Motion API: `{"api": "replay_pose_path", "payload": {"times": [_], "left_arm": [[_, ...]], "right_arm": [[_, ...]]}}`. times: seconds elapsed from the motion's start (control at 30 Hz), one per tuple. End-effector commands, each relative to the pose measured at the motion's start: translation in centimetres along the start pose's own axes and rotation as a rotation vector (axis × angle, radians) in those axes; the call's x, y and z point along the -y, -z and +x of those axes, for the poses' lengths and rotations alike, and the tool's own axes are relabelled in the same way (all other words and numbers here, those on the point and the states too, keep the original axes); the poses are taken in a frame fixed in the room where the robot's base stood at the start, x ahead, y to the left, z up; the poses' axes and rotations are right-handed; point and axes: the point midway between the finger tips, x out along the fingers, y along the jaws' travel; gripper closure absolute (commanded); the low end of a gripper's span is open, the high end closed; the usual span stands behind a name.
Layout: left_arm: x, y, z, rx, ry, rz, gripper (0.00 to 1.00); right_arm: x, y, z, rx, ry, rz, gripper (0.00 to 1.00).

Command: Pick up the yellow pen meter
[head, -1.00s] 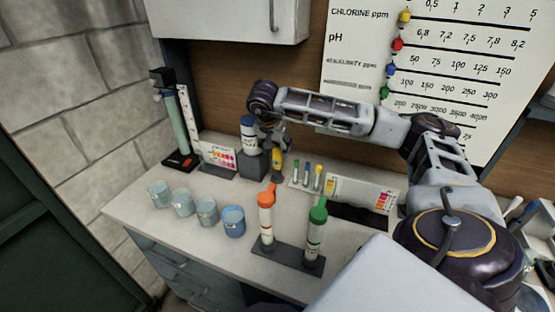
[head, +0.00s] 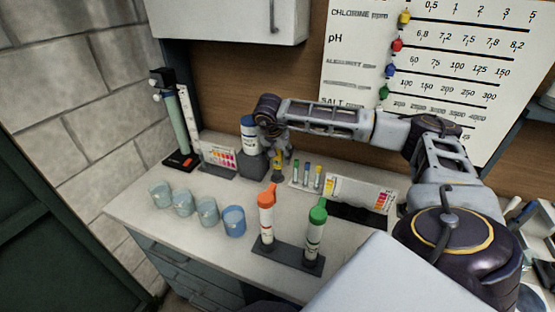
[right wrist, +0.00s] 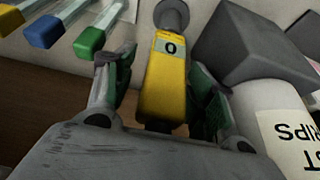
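The yellow pen meter (right wrist: 165,80) stands upright on the counter, with a small display and a round grey lower end. In the head view only a little of the yellow meter (head: 277,174) shows below my right gripper (head: 278,158). In the right wrist view the meter is between the two fingers of my right gripper (right wrist: 158,82). The fingers are apart, with a visible gap at the left finger; the right finger is close to the meter, and I cannot tell whether it touches. My left gripper is not in view.
A grey block (head: 252,166) with a white test strips bottle (head: 248,128) is close beside the meter. Several colored vials (head: 306,174) stand on the other side. Orange-capped (head: 266,214) and green-capped (head: 315,238) tubes stand in front. Blue cups (head: 207,211) line the counter's left.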

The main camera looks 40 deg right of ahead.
Motion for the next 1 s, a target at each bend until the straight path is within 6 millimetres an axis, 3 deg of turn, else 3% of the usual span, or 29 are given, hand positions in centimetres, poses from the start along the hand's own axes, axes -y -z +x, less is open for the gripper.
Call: {"api": "replay_pose_path", "payload": {"times": [0.03, 0.37, 0.73, 1.0], "left_arm": [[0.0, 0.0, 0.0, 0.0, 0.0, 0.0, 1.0], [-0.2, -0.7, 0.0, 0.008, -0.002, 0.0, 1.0], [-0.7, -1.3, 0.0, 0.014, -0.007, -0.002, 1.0], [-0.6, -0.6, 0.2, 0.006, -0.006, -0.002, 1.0]], "right_arm": [[0.0, 0.0, 0.0, 0.0, 0.0, 0.0, 0.54], [0.0, 0.0, 0.0, 0.0, 0.0, 0.0, 0.95], [0.1, 0.2, -0.4, 0.0, 0.002, 0.001, 0.95], [0.1, 1.2, -2.9, -0.002, 0.003, 0.001, 0.95]]}}
